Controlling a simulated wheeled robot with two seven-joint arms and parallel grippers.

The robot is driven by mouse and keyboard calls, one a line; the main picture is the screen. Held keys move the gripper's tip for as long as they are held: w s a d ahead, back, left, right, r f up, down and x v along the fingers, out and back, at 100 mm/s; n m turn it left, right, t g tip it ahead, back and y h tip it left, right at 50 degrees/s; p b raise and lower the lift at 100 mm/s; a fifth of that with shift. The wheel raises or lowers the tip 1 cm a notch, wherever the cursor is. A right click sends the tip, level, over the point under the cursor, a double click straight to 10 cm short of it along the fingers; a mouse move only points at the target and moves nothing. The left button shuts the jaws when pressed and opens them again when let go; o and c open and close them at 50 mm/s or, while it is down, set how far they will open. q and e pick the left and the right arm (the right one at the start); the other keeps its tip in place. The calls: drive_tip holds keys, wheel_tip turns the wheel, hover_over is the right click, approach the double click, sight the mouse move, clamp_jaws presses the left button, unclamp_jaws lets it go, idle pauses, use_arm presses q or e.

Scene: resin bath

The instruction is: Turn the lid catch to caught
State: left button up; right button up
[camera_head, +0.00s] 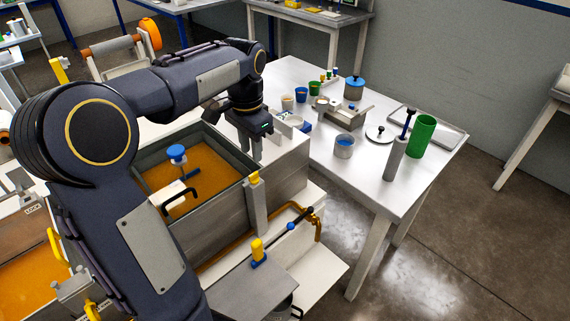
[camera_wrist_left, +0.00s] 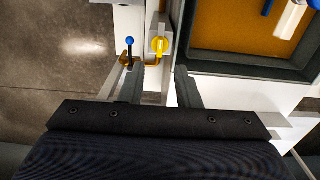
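I cannot tell for sure which part is the lid catch. A grey upright post with a yellow top (camera_head: 253,180) stands at the bath's near right corner; a yellow knob (camera_wrist_left: 160,45) shows beside the bath in the left wrist view. A lever with a blue ball (camera_wrist_left: 130,42) on a brass-coloured base is left of that knob. The open bath (camera_head: 222,139) holds amber resin (camera_head: 205,170). My left gripper (camera_head: 250,150) points down by the bath's right side. Its fingers (camera_wrist_left: 160,78) are apart with nothing between them. My right gripper is not in view.
A brass-coloured pipe with a dark lever (camera_head: 290,228) runs beside the bath. A yellow handle on a blue base (camera_head: 258,252) stands near a grey plate (camera_head: 232,292). The white table (camera_head: 395,205) at right carries cups, a grey cylinder (camera_head: 395,158) and a green cylinder (camera_head: 421,136).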

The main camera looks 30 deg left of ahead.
sight(253, 174)
use_arm(q)
wheel_tip(253, 174, down, 8)
drive_tip(key=shift+r, duration=0.25)
drive_tip(key=c, duration=0.6)
drive_tip(key=shift+c, duration=0.2)
